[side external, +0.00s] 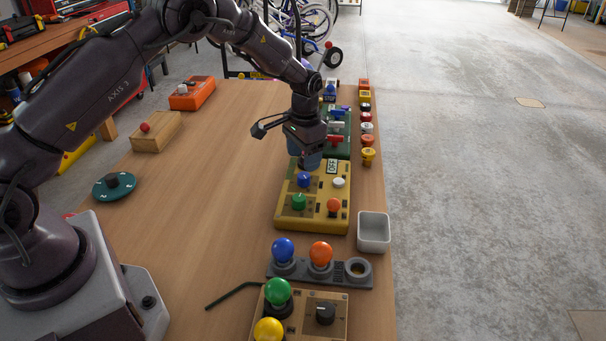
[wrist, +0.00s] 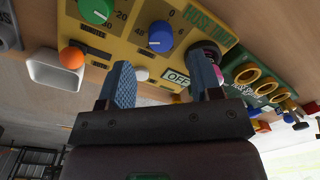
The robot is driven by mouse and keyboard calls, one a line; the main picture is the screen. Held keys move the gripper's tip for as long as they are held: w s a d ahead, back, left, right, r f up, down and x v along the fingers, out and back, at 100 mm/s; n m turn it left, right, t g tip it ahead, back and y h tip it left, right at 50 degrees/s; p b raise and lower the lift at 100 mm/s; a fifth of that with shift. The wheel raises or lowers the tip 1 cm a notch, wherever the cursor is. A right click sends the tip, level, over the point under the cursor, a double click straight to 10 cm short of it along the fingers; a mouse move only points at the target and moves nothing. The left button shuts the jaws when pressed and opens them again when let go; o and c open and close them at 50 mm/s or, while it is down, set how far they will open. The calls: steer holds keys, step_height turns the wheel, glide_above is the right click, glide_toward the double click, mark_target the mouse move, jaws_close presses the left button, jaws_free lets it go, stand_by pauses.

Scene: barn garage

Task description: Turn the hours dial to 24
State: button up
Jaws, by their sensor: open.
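A yellow timer box (side external: 312,222) lies on the workbench; the wrist view shows its panel (wrist: 225,38) with partly legible lettering. It carries a blue dial (side external: 304,180), also in the wrist view (wrist: 160,36), with marks that look like 0, 6 and 48 around it. A green dial (side external: 299,202) sits beside it, also in the wrist view (wrist: 97,8). I cannot read the hours label or the exact pointer setting. My gripper (side external: 305,160) is over the box's far end, open and empty. In the wrist view its fingers (wrist: 162,65) stand apart; a dark round part shows behind the right one.
An OFF display (wrist: 176,78), white button (side external: 339,182) and orange knob (side external: 333,205) are on the box. A green panel (side external: 340,140) stands beyond it. A white bin (side external: 374,232) and a lamp strip (side external: 318,270) are nearer. The bench to the left is mostly clear.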

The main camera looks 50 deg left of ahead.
mark_target(304, 176)
step_height(304, 176, down, 6)
steer(key=shift+a+r, duration=0.1)
steer(key=c, duration=0.9)
steer(key=shift+c, duration=0.2)
steer(key=shift+n, duration=0.4)
steer(key=n, duration=1.1)
